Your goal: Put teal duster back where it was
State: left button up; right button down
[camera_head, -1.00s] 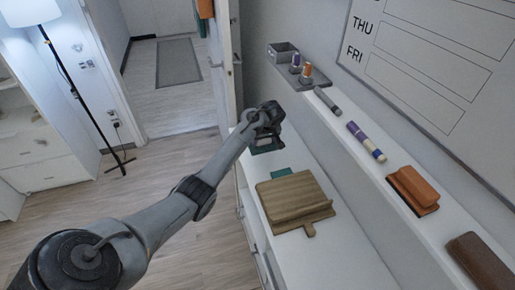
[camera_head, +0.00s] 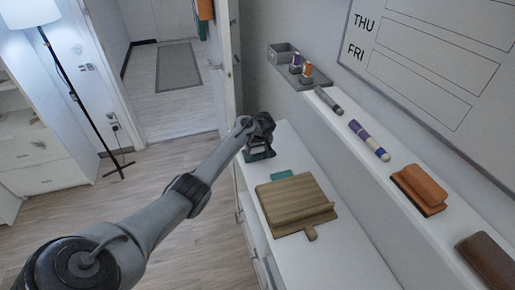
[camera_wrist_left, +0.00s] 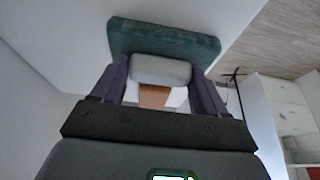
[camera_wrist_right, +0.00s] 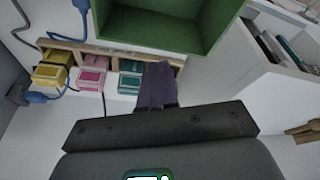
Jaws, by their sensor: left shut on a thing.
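The teal duster (camera_wrist_left: 160,38) is held by my left gripper (camera_wrist_left: 155,85), which is shut on its pale grey middle part between the two fingers. In the head view my left gripper (camera_head: 262,130) is above the far end of the white desk top, with the duster (camera_head: 260,155) beneath it, dark and partly hidden by the gripper. Whether the duster touches the desk I cannot tell. My right gripper (camera_wrist_right: 156,85) is outside the head view; in its wrist view its fingers are together with nothing between them.
The ledge above holds a grey tray (camera_head: 283,52), markers (camera_head: 368,138), an orange-brown eraser (camera_head: 418,188) and a dark brown one (camera_head: 485,262). A green bin (camera_wrist_right: 165,25) is near my right gripper.

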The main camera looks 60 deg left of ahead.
pick_arm(q)
jog(key=o, duration=1)
jog(key=shift+f, duration=0.15)
jog(key=shift+d+r, duration=0.1)
jog(key=shift+r, duration=0.35)
jog(key=p+v, duration=0.3)
jog(key=v, duration=0.8)
jog(key=shift+d+r+p, duration=0.1)
jog(key=shift+r+p, duration=0.15)
jog(key=shift+p, duration=0.1)
